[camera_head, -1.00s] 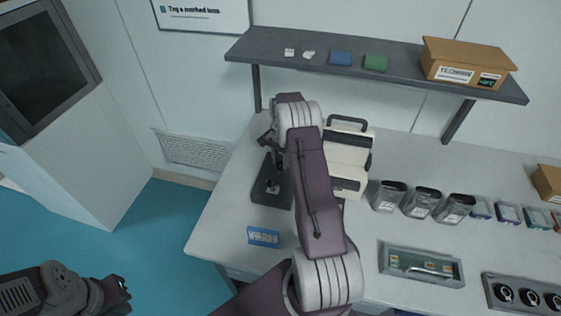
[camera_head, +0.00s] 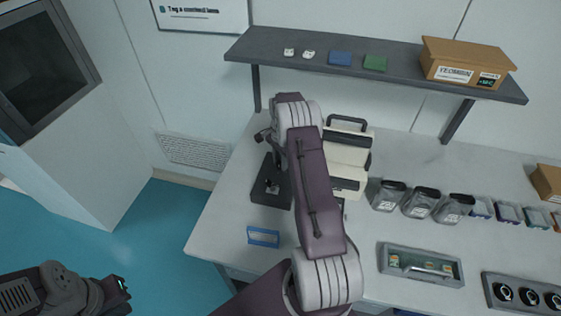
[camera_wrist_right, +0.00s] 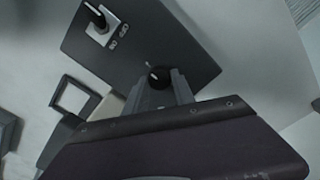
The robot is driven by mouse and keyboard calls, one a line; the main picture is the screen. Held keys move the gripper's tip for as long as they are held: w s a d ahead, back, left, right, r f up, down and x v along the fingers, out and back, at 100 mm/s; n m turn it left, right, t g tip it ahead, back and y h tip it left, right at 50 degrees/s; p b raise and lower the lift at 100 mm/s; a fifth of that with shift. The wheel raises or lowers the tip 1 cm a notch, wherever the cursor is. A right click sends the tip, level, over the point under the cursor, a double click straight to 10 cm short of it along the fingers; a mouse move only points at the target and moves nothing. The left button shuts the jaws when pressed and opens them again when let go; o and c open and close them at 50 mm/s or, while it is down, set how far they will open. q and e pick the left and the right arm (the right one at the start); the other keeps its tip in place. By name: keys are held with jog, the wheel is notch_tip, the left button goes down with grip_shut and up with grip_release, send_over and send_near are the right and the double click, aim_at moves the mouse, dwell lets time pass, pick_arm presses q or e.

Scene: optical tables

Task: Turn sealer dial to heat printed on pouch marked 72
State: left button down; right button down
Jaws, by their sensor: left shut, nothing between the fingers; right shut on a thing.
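The dark control box (camera_head: 258,192) stands on the table left of the cream sealer (camera_head: 346,154). In the right wrist view, its dark panel (camera_wrist_right: 185,50) carries a round black dial (camera_wrist_right: 157,74) with a small pale mark by its rim, and a toggle switch (camera_wrist_right: 98,20). My right gripper (camera_wrist_right: 160,88) is shut on the dial, with a finger on each side. In the head view my right arm hides the dial and part of the sealer. My left gripper (camera_head: 122,287) is shut and empty at lower left, off the table. I cannot make out a pouch marked 72.
A small blue-framed item (camera_head: 263,237) lies near the table's front left edge. Labelled jars (camera_head: 421,203) stand right of the sealer, with a grey tray (camera_head: 420,266) in front. A shelf (camera_head: 400,76) above holds a cardboard box (camera_head: 466,62) and small items.

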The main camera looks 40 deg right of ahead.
aim_at(280, 163)
jog(key=c, duration=1.3)
grip_release()
jog(key=shift+w+d+r, duration=0.15)
jog(key=shift+w+r, duration=0.05)
jog(key=shift+r, duration=0.05)
jog(key=shift+c, duration=0.2)
jog(key=shift+o, duration=1.4)
jog(key=shift+s+f, duration=0.1)
notch_tip(280, 163, up, 9)
jog(key=b, duration=0.1)
jog(key=shift+b, duration=0.3)
